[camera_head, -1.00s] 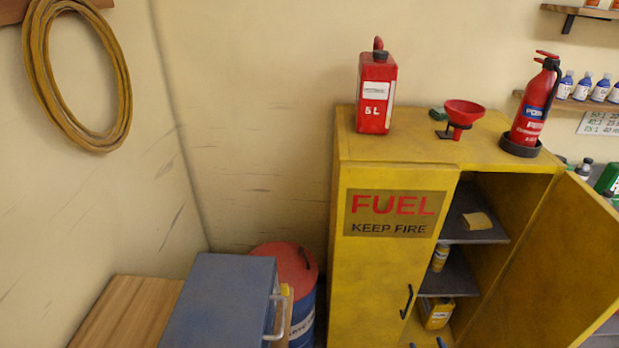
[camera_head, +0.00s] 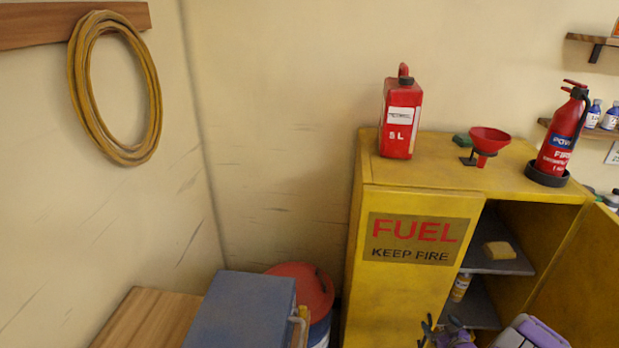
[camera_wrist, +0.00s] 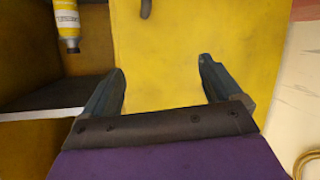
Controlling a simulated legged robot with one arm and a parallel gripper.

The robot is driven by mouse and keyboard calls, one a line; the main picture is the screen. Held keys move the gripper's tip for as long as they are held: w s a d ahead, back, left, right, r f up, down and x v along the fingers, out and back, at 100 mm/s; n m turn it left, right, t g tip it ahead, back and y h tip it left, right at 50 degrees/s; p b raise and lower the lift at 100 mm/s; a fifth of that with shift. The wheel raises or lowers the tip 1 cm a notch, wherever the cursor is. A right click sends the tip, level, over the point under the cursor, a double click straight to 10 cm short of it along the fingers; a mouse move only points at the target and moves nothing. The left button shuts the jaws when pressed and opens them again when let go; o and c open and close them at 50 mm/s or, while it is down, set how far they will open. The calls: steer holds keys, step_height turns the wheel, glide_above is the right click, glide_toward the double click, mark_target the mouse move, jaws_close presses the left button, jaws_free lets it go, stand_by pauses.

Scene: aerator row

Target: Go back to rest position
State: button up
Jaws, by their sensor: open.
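My gripper (camera_wrist: 160,82) is open, with nothing between its two dark fingers in the wrist view. A flat yellow surface of the fuel cabinet (camera_wrist: 180,55) lies beyond the fingers. In the head view my gripper (camera_head: 437,334) shows at the bottom edge, in front of the lower part of the yellow cabinet (camera_head: 395,290). My purple and grey arm link is to its right. The cabinet's right side stands open and shows its shelves. A yellow bottle (camera_head: 460,287) stands inside; a yellow bottle also shows in the wrist view (camera_wrist: 67,22).
A red 5 L can (camera_head: 400,120), a red funnel (camera_head: 489,140) and a fire extinguisher (camera_head: 562,135) stand on the cabinet. A blue box (camera_head: 240,310), a red-topped drum (camera_head: 303,288) and a wooden surface (camera_head: 148,318) are at lower left. A hose (camera_head: 80,100) hangs on the wall.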

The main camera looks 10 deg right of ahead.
steer(key=w+a+r+g, duration=0.3)
steer(key=a+r, duration=0.2)
steer(key=r, duration=0.4)
steer(key=w+a+r+g, duration=0.2)
steer(key=w+a+r, duration=0.15)
steer(key=r, duration=0.45)
steer(key=s+a+r+g, duration=0.3)
steer(key=s+a+r, duration=0.2)
steer(key=a+r, duration=0.25)
steer(key=s+a+r+g, duration=0.3)
steer(key=s+a+r, duration=0.6)
steer(key=s+a, duration=0.5)
steer(key=s+a+r+g, duration=0.1)
steer(key=s+a, duration=0.2)
steer(key=s, duration=0.4)
steer(key=s+a+r+g+y, duration=0.1)
steer(key=s+a+r+g, duration=0.1)
steer(key=s, duration=0.6)
steer(key=s+a+r+g, duration=0.1)
steer(key=s+a+r, duration=0.1)
steer(key=s+a, duration=0.3)
steer(key=s, duration=0.3)
steer(key=shift+s+m, duration=0.2)
steer(key=shift+m, duration=0.1)
